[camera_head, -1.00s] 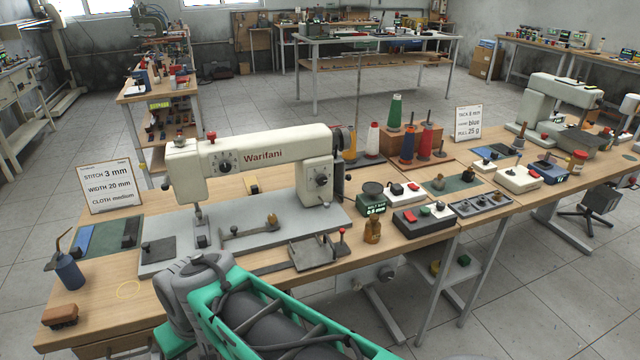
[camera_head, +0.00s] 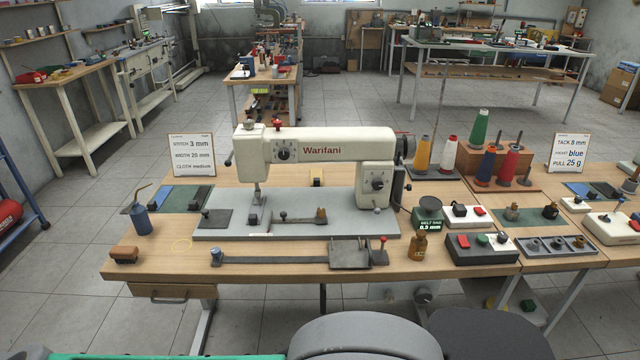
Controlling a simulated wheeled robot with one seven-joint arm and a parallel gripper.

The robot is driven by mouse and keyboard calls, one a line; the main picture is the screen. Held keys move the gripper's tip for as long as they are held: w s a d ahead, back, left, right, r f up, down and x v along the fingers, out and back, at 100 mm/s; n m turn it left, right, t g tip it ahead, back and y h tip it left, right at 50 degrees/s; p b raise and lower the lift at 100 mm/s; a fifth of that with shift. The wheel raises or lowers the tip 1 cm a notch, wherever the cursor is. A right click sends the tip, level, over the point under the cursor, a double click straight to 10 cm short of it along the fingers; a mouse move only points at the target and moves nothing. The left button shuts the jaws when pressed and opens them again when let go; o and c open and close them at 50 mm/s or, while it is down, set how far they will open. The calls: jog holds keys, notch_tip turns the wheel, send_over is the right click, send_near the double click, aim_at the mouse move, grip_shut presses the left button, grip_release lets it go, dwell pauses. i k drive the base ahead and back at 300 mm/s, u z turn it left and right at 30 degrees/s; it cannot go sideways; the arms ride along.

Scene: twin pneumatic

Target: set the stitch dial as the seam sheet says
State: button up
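A cream sewing machine marked Warifani (camera_head: 325,147) stands on a grey bed plate on the wooden bench. It has two dark round dials: one on the upper left of the arm (camera_head: 284,154) and one on the right pillar (camera_head: 377,182). Their marks are too small to read, and I cannot tell which is the stitch dial. The seam sheet (camera_head: 190,157) stands left of the machine and reads STITCH 3 mm, WIDTH 20 mm, CLOTH medium.
A second sheet (camera_head: 567,152) at right reads TACK 8 mm, blue, PULL 25 g. A blue oil can (camera_head: 141,220), a brown brush (camera_head: 125,254) and an amber bottle (camera_head: 418,246) stand near the front. Thread cones (camera_head: 479,128) stand right of the machine. Space before the dials is clear.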

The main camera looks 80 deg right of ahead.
aim_at(377, 184)
jog(key=u, duration=0.15)
jog(key=k, duration=1.15)
jog(key=z, duration=1.2)
jog(key=i, duration=0.5)
jog(key=z, duration=0.05)
